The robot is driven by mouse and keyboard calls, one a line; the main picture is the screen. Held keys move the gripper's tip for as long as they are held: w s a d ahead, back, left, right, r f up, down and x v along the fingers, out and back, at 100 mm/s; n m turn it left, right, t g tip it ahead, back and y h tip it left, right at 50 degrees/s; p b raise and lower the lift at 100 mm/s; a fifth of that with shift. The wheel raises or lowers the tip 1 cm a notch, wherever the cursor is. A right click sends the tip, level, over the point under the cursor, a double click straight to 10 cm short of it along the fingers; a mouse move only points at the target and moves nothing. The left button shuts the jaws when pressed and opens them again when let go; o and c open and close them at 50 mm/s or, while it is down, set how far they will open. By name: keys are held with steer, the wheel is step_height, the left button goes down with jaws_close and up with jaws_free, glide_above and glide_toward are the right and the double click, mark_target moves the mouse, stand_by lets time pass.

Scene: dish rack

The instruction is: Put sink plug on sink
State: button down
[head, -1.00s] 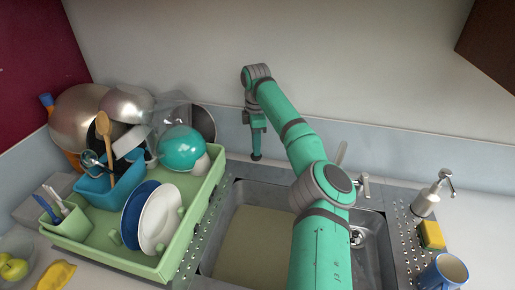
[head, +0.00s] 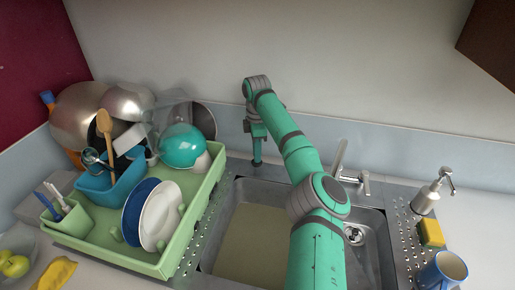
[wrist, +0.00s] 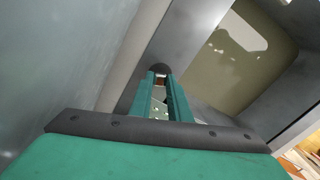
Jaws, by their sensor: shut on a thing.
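My gripper (head: 257,150) points down at the back left corner of the sink (head: 231,190), near the wall and just right of the dish rack. In the wrist view, its two green fingers (wrist: 161,90) are close together, shut on the sink plug (wrist: 160,67). Only a dark rounded edge of the plug shows past the fingertips. In the head view, the plug (head: 257,164) is a small dark shape at the gripper's lower end. Whether it touches the sink's rim I cannot tell. The drain (head: 354,235) shows at the right of the basin.
The green dish rack (head: 203,205) with plates and a teal bowl (head: 182,146) stands left of the sink. The tap (head: 350,175) rises behind the basin, close to my arm. A soap dispenser (head: 426,197), sponge (head: 431,233) and blue mug (head: 443,270) stand at right.

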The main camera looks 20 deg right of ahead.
steer(key=shift+f, duration=0.35)
steer(key=shift+f, duration=0.1)
steer(key=shift+f, duration=0.65)
steer(key=shift+w+f, duration=0.1)
steer(key=shift+f, duration=0.1)
stand_by(0.5)
steer(key=c, duration=1.6)
jaws_free()
steer(key=shift+a, duration=0.1)
steer(key=shift+d, duration=0.2)
steer(key=c, duration=0.4)
